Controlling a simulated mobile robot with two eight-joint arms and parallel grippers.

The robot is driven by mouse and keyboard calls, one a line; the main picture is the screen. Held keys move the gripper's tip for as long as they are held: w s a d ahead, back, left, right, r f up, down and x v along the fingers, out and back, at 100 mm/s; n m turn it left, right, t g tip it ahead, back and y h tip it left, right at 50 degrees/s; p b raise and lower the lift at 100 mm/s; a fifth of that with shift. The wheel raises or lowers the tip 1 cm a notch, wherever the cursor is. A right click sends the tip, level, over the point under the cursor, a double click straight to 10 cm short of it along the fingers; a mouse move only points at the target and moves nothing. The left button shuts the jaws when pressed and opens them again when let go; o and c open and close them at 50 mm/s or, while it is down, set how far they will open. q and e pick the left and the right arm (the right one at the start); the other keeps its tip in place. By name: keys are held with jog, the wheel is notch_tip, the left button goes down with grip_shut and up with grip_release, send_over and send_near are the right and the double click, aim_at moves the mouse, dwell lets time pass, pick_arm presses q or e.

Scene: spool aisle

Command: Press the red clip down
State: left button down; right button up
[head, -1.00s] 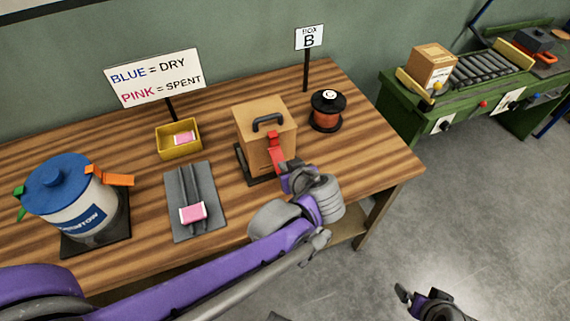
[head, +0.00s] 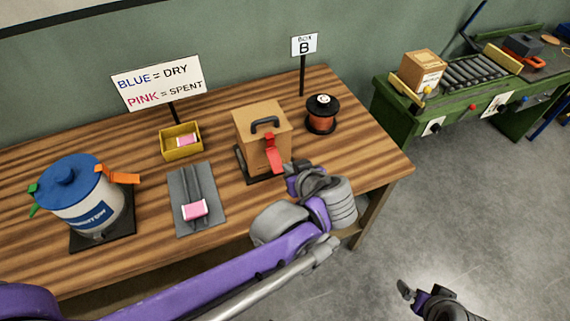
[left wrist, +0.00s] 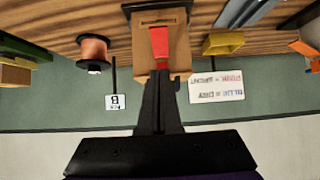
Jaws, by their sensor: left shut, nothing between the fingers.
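The red clip (head: 274,158) is on the front of a tan box (head: 259,122) with a dark handle on top. Its lower part appears to stand out from the box front. The clip also shows in the left wrist view (left wrist: 159,44), just beyond the fingertips. My left gripper (head: 291,180) is shut and empty, just right of and below the clip's lower end. It also shows in the left wrist view (left wrist: 160,74). I cannot tell whether the fingertips touch the clip. My right gripper (head: 411,292) is low at the right, over the floor; its jaw state is unclear.
A copper-coloured spool (head: 321,117) stands right of the box. Left of it are a yellow tray (head: 166,146), a grey mat (head: 205,220) with a pink-and-white item, and a blue-lidded tub (head: 72,178). Signs stand behind. A green conveyor bench (head: 398,112) is at the right.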

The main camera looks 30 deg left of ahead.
pick_arm(q)
jog(key=v, duration=0.4)
jog(key=shift+s+d+r, duration=0.15)
jog(key=shift+s+d, duration=0.05)
jog(key=shift+s, duration=0.05)
jog(key=s+a+f+m+g+h, duration=0.1)
jog(key=s+f+m+h, duration=0.7)
jog(key=f, duration=0.3)
jog(key=shift+s+m, duration=0.25)
jog(key=shift+m, duration=0.65)
